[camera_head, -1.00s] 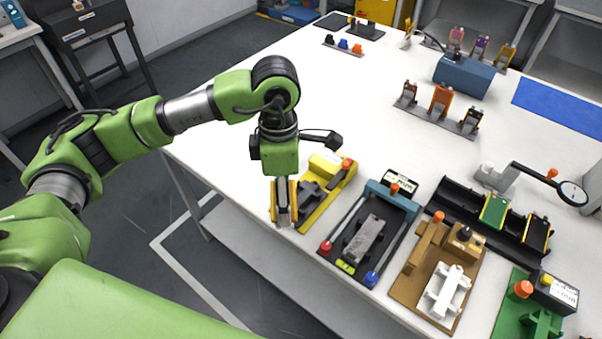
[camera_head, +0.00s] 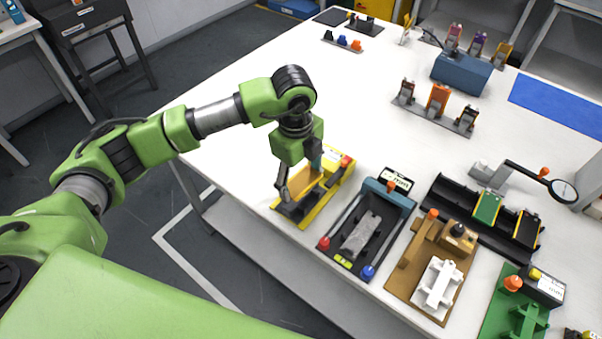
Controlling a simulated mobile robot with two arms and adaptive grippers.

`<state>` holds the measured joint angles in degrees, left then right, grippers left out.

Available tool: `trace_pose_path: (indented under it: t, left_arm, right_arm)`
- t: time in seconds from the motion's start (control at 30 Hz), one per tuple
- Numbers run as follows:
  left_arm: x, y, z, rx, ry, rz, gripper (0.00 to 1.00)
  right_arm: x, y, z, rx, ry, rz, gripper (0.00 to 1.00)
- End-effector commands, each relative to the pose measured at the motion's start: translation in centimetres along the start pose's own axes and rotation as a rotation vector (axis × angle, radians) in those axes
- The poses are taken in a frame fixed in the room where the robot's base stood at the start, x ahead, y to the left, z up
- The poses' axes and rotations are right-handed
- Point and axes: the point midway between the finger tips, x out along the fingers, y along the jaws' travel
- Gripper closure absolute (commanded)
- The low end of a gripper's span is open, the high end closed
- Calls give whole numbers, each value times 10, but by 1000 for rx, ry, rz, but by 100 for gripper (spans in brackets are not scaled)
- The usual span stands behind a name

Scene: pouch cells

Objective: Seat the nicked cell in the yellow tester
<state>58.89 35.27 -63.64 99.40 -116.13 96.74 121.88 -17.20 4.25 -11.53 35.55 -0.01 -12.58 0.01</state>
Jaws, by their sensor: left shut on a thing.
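The yellow tester (camera_head: 299,223) sits at the left front edge of the white table. My left gripper (camera_head: 303,176) is over it, pointing down, shut on a flat orange-tan cell (camera_head: 304,178) that shows between its fingers. The cell is at or just above the tester's bed; I cannot tell if it touches. The fingers hide part of the cell and the tester, and no nick can be made out. My right gripper is not in view.
Right of the yellow tester stand a dark tester with blue end (camera_head: 398,199), a brown tester (camera_head: 404,283) and a green tester (camera_head: 497,317). A black rack (camera_head: 453,189) holds cells behind them. A magnifier (camera_head: 563,191) stands at right. The table's middle is clear.

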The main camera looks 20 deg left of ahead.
Motion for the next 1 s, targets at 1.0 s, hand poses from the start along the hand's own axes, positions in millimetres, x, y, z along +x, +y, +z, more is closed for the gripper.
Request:
trace_pose_path:
  t: [1.0]
  left_arm:
    - [35, 1, 1, -68, -5, -1, 50]
  right_arm:
    - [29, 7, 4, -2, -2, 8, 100]
